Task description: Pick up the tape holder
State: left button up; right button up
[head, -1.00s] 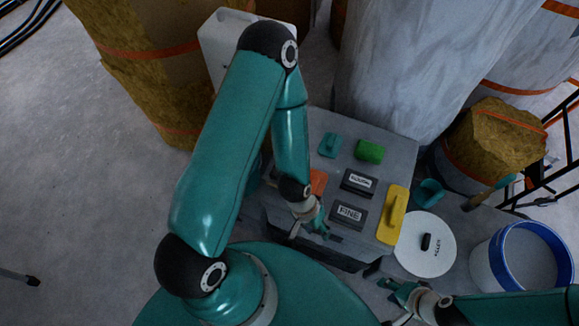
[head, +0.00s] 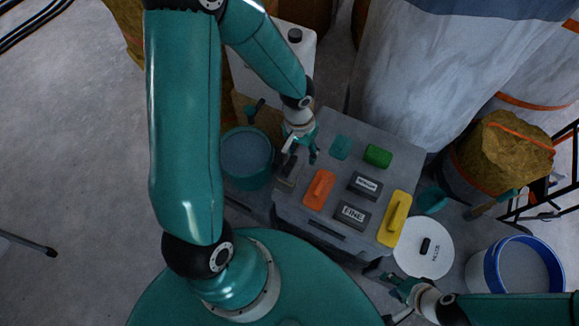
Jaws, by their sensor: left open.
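No label marks the tape holder, and I cannot tell for sure which item it is. A small teal item (head: 341,147) and a green rounded block (head: 378,155) lie at the back of the grey box top (head: 325,229). A dark narrow item (head: 286,172) lies at the box's left edge, partly hidden by my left gripper. My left gripper (head: 300,155) is open, its fingers apart, above the back left of the box top, left of the teal item. My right gripper (head: 391,299) is at the lower right, fingers apart and empty, away from these items.
An orange float (head: 319,188), a yellow float (head: 395,218) and dark blocks marked FINE (head: 353,215) and apparently MEDIUM (head: 365,185) share the box top. A teal bucket (head: 246,158) stands left, a white lid (head: 424,248) and blue-rimmed bucket (head: 521,271) right. A large wrapped column (head: 410,75) rises behind.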

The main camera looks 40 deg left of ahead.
pick_arm(q)
jog(key=a+r+y, duration=0.1)
jog(key=a+r, duration=0.1)
jog(key=a, duration=0.2)
jog(key=b, duration=0.3)
send_over(289, 164)
jog(key=shift+n, duration=0.3)
jog(key=f, duration=1)
jog(key=shift+w+d+f, duration=0.2)
jog(key=shift+d, duration=0.15)
jog(key=shift+s+a+f, duration=0.1)
jog(key=shift+a+f, duration=0.05)
jog(key=shift+f, duration=1.25)
jog(key=shift+a+f, duration=0.15)
jog(key=shift+f, duration=1.25)
jog(key=shift+c, duration=0.2)
grip_shut()
